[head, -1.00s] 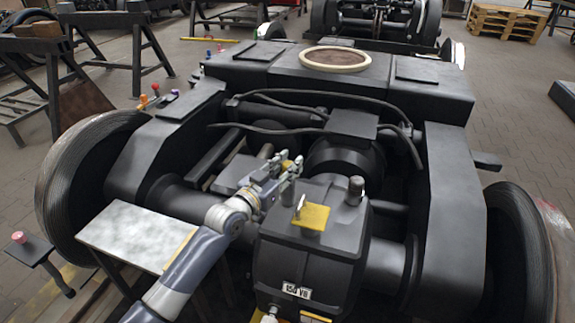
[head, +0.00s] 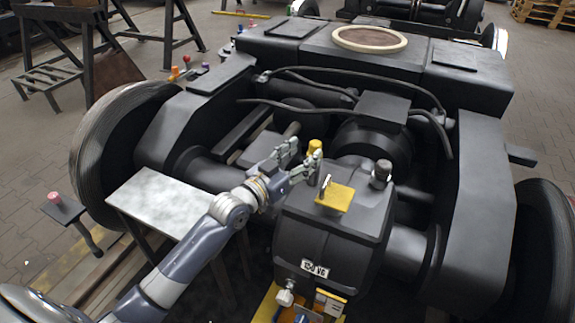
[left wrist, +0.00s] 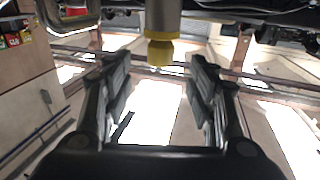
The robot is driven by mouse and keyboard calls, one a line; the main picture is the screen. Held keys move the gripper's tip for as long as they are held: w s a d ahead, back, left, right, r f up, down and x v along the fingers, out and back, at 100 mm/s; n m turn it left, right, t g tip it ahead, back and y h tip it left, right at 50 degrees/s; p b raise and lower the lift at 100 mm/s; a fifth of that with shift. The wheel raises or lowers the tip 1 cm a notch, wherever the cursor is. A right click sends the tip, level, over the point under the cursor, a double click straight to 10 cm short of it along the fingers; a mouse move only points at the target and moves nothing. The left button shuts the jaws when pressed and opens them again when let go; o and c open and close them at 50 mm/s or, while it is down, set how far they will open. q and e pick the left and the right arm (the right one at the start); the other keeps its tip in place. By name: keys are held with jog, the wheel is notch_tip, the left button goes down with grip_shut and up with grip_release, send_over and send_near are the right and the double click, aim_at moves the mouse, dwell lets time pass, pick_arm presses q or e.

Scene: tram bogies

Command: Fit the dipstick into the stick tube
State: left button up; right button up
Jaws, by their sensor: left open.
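A yellow head (head: 315,147), which looks like the dipstick's, stands upright behind the dark gearbox (head: 325,235). In the left wrist view the yellow head (left wrist: 160,50) sits on the end of a grey cylinder (left wrist: 162,16), probably the stick tube; that picture looks upside down. I cannot see any shaft or how deep it sits. My left gripper (head: 303,158) is open and empty, just left of and in front of the yellow head. Its two fingers (left wrist: 160,98) lie apart in the left wrist view, with the head beyond the gap. My right gripper is not seen.
A yellow plate (head: 337,197) with a small silver pin and a dark capped stub (head: 381,173) top the gearbox. Hoses (head: 340,107) cross the bogie frame behind. A grey metal table (head: 160,200) stands at left beside the wheel (head: 125,135).

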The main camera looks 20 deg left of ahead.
pick_arm(q)
jog(key=v, duration=0.6)
dwell(0.4)
